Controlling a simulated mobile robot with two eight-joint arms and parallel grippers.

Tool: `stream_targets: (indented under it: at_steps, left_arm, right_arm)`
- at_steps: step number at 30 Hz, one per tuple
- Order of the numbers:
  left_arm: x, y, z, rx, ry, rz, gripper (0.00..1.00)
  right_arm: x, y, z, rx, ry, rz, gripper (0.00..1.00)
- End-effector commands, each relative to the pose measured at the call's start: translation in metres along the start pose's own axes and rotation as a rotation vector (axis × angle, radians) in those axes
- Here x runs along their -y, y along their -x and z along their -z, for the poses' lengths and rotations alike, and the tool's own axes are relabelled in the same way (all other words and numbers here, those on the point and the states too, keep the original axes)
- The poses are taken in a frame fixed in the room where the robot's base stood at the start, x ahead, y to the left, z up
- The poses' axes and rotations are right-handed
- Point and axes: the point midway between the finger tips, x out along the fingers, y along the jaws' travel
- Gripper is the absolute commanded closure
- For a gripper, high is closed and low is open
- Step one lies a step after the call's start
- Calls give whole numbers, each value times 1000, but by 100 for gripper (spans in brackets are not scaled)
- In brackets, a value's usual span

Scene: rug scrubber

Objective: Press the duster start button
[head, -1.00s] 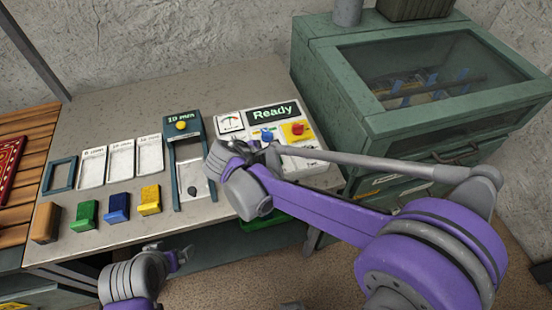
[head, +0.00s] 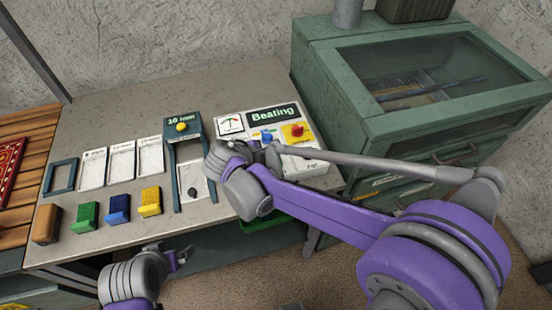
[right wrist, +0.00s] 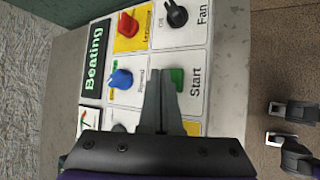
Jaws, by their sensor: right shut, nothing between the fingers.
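The control panel (head: 306,164) lies on the table, and its display (head: 273,115) reads "Beating". In the right wrist view the green start button (right wrist: 178,78) shows beside the word "Start", partly covered by my fingers. My right gripper (right wrist: 161,74) is shut and empty, its fingertips over or against the button's edge; contact cannot be told. In the head view my right gripper (head: 272,152) hides that part of the panel. My left gripper (head: 178,258) is low in front of the table, empty; its fingers look apart in the right wrist view (right wrist: 277,122).
A blue knob (right wrist: 121,79), a red knob (right wrist: 128,25) and a black fan knob (right wrist: 176,14) sit close to my right fingers. A green cabinet (head: 330,75) with a glass lid stands to the right.

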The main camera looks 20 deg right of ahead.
Motion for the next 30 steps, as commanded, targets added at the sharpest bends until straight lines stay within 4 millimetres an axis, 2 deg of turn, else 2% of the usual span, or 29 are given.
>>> stream_targets:
  at_steps: [15, 30]
  left_arm:
    - [0, 5, 5, -4, 0, 0, 0]
    - [0, 29, 34, -31, 0, 0, 0]
  right_arm:
    - [-5, 6, -5, 0, 0, -1, 100]
    - [-30, 39, -28, 1, -1, -2, 100]
